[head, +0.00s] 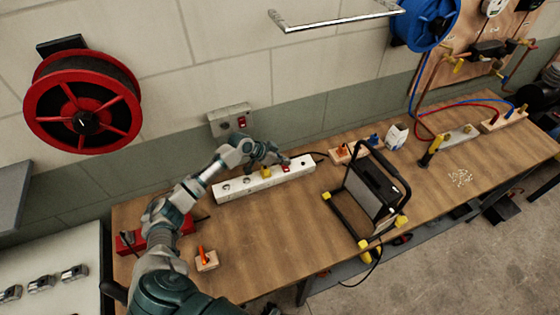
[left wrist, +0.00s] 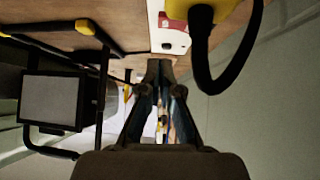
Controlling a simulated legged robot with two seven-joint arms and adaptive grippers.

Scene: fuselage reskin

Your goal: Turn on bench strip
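The bench strip (head: 245,187) is a long white power strip lying along the back of the wooden bench. A red switch (head: 285,168) sits near its right end, and a yellow plug (head: 266,173) stands in it to the left of the switch. My left gripper (head: 279,160) is just above and behind the strip, close to the red switch. In the left wrist view its fingertips (left wrist: 160,66) come together with nothing seen between them. The strip's white end (left wrist: 168,42) and the yellow plug (left wrist: 222,10) are beyond them. Contact with the switch cannot be told. My right gripper is not in view.
A black-framed work lamp (head: 375,190) with yellow feet stands right of the strip. A grey wall box (head: 231,120) with a red switch is behind it. A wooden block with an orange part (head: 206,259) lies in front. The bench's front middle is clear.

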